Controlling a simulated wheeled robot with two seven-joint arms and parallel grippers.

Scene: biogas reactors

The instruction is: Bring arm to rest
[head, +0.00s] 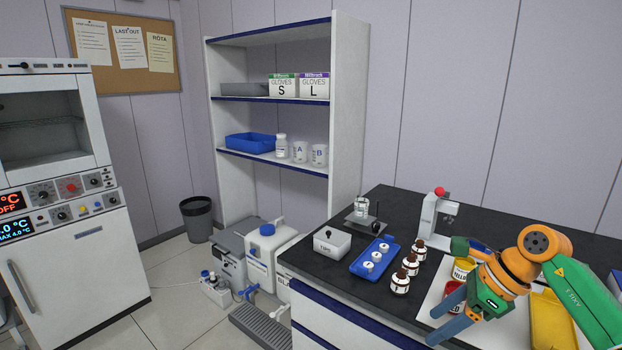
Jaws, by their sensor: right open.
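My right gripper (447,318) is open, with two blue fingers pointing down and left over the front edge of the dark bench (330,268). Nothing shows between its fingers. Its orange wrist and green arm come in from the right. A red container and a yellow container (463,268) stand right behind the gripper and are partly hidden by it. My left gripper is not in view.
Near the gripper on the bench are several brown bottles (400,282), a blue tray (374,257) with white-topped vials, a white tips box (332,242) and a white stand with a red knob (437,216). A yellow tray (552,318) lies right.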

